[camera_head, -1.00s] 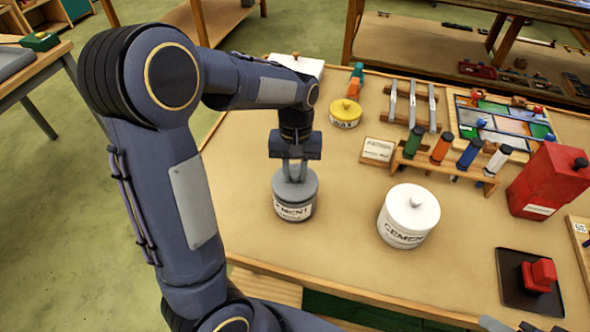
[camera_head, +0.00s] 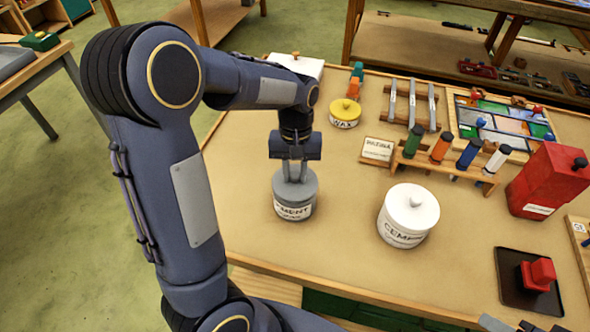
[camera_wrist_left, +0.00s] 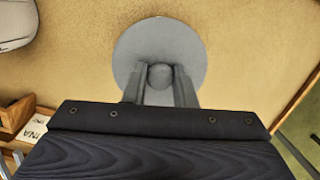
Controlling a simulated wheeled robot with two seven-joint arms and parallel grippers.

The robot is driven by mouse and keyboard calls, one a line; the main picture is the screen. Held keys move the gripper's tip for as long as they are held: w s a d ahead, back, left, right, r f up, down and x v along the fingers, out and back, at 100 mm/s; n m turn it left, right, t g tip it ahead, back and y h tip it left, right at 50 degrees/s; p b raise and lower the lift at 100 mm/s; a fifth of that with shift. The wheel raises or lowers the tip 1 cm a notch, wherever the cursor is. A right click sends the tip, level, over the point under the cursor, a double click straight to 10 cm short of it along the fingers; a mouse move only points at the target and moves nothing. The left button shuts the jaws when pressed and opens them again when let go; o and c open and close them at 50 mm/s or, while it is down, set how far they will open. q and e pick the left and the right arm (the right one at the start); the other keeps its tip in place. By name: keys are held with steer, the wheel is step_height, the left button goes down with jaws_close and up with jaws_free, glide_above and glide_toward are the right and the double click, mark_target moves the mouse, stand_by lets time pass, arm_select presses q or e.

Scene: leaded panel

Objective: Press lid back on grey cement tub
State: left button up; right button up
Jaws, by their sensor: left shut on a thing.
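The grey cement tub (camera_head: 294,207) stands upright on the table, with its label facing the front. Its grey lid (camera_head: 295,187) sits on top of the tub, and I see no clear gap at the rim. In the left wrist view the round lid (camera_wrist_left: 190,50) shows with its knob (camera_wrist_left: 160,76) between my fingers. My left gripper (camera_head: 295,178) points straight down and is shut on the lid's knob. In the left wrist view the left gripper (camera_wrist_left: 160,85) has a finger on each side of the knob.
A white cement tub (camera_head: 405,225) with its lid on stands to the right. A yellow wax tin (camera_head: 345,114), a rack of coloured tubes (camera_head: 440,165), a red canister (camera_head: 546,182) and a black tray (camera_head: 510,285) lie farther right. Bare table surrounds the grey tub.

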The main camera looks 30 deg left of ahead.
stand_by(0.7)
arm_select(q)
steer(key=o, duration=1)
steer(key=shift+o, duration=0.2)
steer(key=shift+f+b, duration=0.3)
steer(key=shift+f, duration=0.3)
steer(key=shift+r, duration=0.2)
stand_by(0.9)
steer(key=o, duration=0.7)
steer(key=shift+c, duration=0.2)
